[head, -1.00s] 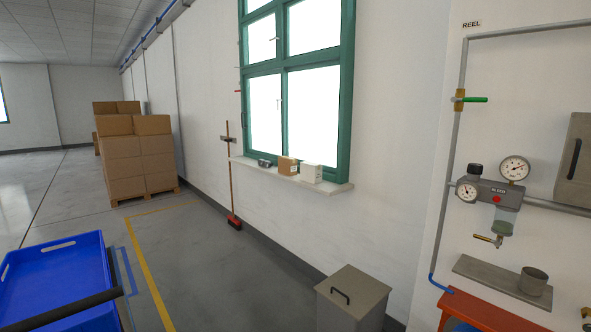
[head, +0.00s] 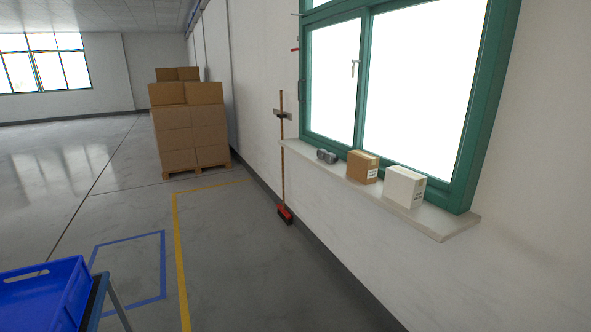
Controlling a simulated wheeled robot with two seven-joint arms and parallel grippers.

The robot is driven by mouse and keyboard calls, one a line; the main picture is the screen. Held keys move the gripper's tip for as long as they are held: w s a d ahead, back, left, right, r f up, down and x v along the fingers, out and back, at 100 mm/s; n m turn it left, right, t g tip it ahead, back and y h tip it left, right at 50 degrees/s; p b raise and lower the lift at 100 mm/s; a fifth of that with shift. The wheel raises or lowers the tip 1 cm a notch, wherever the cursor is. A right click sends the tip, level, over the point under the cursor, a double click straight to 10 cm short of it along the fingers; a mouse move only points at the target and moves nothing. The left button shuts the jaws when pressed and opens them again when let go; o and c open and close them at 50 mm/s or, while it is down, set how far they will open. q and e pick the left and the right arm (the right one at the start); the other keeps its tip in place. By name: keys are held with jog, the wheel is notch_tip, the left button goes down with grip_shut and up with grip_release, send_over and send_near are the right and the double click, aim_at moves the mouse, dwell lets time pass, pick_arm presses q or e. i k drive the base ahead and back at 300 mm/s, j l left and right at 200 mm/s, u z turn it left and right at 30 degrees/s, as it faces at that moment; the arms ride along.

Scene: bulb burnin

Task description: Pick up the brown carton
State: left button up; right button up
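The brown carton (head: 362,167) stands upright on the window sill (head: 435,226), below the green-framed window. It has a small white label on its front. A white carton (head: 405,187) stands to its right, and a small dark grey object (head: 327,156) lies to its left. Neither of my grippers shows in the head view.
A broom (head: 284,213) leans on the wall left of the sill. Stacked boxes (head: 190,130) stand on a pallet further back. A blue crate (head: 45,295) on a cart is at the lower left. The floor before the sill is clear.

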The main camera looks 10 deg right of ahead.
aim_at(363, 167)
jog(key=i+u, duration=0.25)
jog(key=i, duration=0.85)
jog(key=i+l+u, duration=0.2)
jog(key=i, duration=0.85)
